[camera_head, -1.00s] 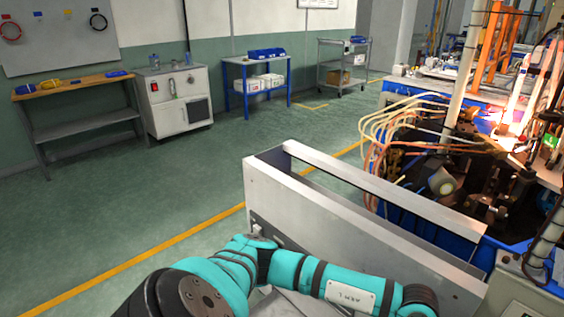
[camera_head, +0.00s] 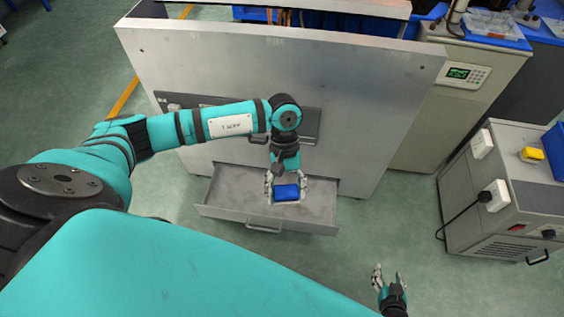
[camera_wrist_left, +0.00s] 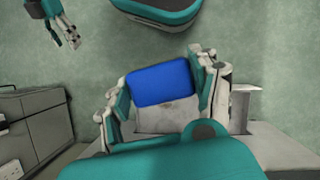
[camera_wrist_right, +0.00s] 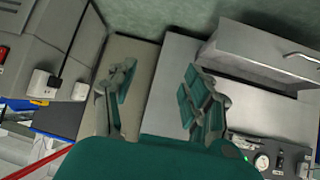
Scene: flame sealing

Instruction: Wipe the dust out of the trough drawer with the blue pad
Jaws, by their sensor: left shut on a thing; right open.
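The trough drawer (camera_head: 230,190) is pulled out from the grey cabinet, its handle at the front. Its floor shows uneven grey patches that look like dust. My left gripper (camera_head: 285,199) is shut on the blue pad (camera_head: 288,192), over the right half of the drawer. The left wrist view shows the pad (camera_wrist_left: 160,83) between the fingers. I cannot tell whether the pad touches the drawer floor. My right gripper (camera_head: 388,278) is open and empty, apart from the drawer, at lower right. The right wrist view shows its spread fingers (camera_wrist_right: 160,75) and the drawer (camera_wrist_right: 262,55).
The grey cabinet (camera_head: 385,90) rises behind the drawer. A grey cart (camera_head: 500,215) with a yellow thing (camera_head: 531,154) and a blue bin (camera_head: 556,150) stands at right. A black cable (camera_head: 460,215) hangs from it. Green floor is free between drawer and cart.

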